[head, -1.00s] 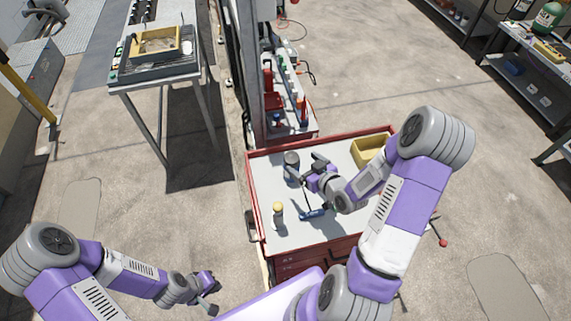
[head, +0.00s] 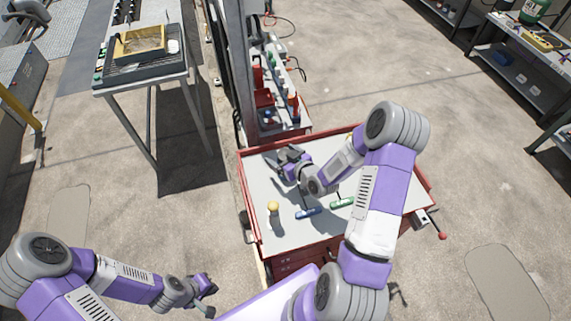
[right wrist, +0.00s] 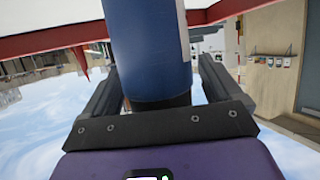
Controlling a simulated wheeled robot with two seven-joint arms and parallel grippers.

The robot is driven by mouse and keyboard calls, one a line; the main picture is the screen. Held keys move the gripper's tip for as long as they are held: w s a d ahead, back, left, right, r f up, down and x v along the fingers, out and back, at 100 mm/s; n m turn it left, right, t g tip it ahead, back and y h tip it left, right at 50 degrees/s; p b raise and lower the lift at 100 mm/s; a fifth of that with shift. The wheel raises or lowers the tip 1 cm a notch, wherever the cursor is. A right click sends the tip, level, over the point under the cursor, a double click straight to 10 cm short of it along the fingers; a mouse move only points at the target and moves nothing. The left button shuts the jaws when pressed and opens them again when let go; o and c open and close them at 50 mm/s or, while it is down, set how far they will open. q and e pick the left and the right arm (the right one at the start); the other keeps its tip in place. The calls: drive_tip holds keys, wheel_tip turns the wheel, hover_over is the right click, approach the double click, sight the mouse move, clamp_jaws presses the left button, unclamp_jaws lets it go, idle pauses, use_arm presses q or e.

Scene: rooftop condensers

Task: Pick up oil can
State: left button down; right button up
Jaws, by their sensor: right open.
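In the right wrist view a blue cylinder with a dark end (right wrist: 150,50), which looks like the oil can, lies between the two fingers of my right gripper (right wrist: 157,72). The fingers are apart on either side of it, and I cannot tell whether either touches it. In the head view my right gripper (head: 283,160) is over the back left of the red tool cart (head: 257,243) and hides the can. My left gripper (head: 207,291) hangs beside the cart at the lower left, away from the can; its jaw opening is unclear.
A yellow-topped item (head: 273,207), a blue-handled tool (head: 308,213) and a green-handled tool (head: 342,203) are on the cart's grey top. My right arm largely hides a yellow bin at its back. A metal post (head: 234,70) stands behind, and a table (head: 150,83) is at the left.

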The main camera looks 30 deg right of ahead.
drive_tip(key=c, duration=1.3)
drive_tip(key=shift+o, duration=0.2)
